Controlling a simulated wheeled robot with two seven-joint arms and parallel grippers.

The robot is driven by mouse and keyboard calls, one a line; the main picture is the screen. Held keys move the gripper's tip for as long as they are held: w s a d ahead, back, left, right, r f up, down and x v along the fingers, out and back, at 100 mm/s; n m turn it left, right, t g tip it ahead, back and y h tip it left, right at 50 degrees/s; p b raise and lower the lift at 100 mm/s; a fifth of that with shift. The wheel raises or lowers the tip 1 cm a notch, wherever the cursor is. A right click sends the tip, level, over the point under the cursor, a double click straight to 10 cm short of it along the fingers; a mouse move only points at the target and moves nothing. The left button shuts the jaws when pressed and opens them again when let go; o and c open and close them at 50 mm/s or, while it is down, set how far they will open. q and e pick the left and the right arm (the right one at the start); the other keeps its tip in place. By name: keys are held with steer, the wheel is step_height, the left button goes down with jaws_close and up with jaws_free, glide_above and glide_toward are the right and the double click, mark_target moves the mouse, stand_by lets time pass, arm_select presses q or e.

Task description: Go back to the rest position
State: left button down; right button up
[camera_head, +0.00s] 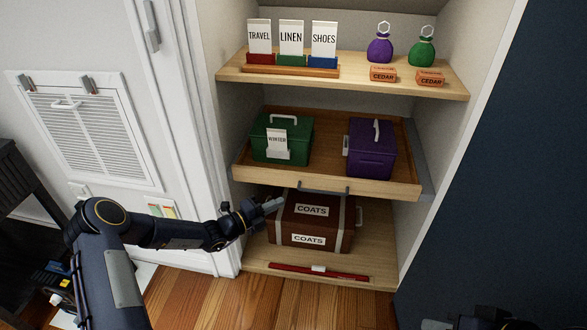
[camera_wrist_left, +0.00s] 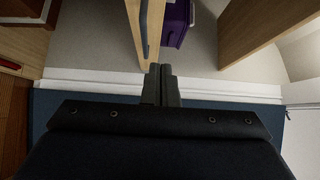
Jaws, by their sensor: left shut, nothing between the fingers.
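My left gripper (camera_head: 273,204) reaches in from the left, in front of the closet. It is shut and empty. In the head view its tips overlap the upper left of the brown COATS trunk (camera_head: 345,218), just below the pulled-out drawer tray (camera_head: 325,184); I cannot tell whether they touch anything. In the left wrist view the two fingers (camera_wrist_left: 161,84) lie together, with the tray's front edge and handle beyond them. A dark part with a pale tip, likely my right gripper (camera_head: 437,324), is cut off at the bottom edge; its jaws are unclear.
The tray holds a green WINTER box (camera_head: 270,135) and a purple box (camera_head: 371,160). The upper shelf (camera_head: 420,88) carries label cards, two sachets and cedar blocks. A red bar (camera_head: 318,272) lies on the bottom shelf. The wooden floor (camera_head: 260,305) in front is clear.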

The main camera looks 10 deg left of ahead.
arm_select(q)
steer(key=s+d+r+m+g+y, duration=0.15)
steer(key=s+r+m+g, duration=0.65)
steer(key=s+r+m, duration=1.15)
steer(key=s+a+f+m+t+y, duration=0.1)
steer(key=s+a+m+y, duration=0.3)
steer(key=s+m, duration=0.7)
steer(key=s+a+m+t+y, duration=0.1)
steer(key=s+a+m+y, duration=0.3)
steer(key=s+m, duration=0.65)
step_height(320, 180, up, 25)
steer(key=w+m+p, duration=0.1)
steer(key=p, duration=2.4)
steer(key=shift+w+a+f+m, duration=0.15)
steer(key=shift+w+m, duration=0.05)
steer(key=shift+m, duration=0.2)
